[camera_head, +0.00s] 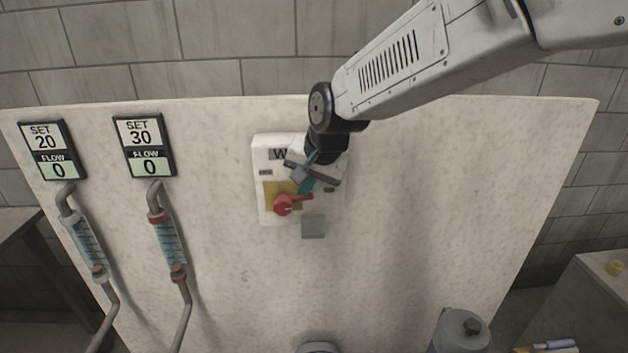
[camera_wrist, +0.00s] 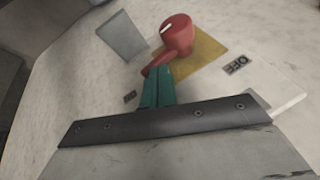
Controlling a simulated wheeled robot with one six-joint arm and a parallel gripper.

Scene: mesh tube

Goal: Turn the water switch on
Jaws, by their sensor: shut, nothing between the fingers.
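The water switch is a red rotary handle (camera_head: 285,204) on a yellow square (camera_head: 272,190) of a white plate (camera_head: 262,215), fixed to the upright pale panel. Its lever points right in the head view. My gripper (camera_head: 306,186) is at the plate, just above the lever. In the wrist view the red handle (camera_wrist: 177,34) is ahead of my teal fingertips (camera_wrist: 158,88), which are shut together with nothing between them. The fingertips are at the lever's end; whether they touch it I cannot tell. An "OFF" label (camera_wrist: 238,64) shows to the right. My gripper hides part of the plate's lettering.
A grey block (camera_head: 313,227) juts from the panel below the plate. Two flow tubes (camera_head: 88,250) (camera_head: 168,245) with displays reading 0 hang at left. A grey canister (camera_head: 460,332) stands at lower right. The panel right of the plate is clear.

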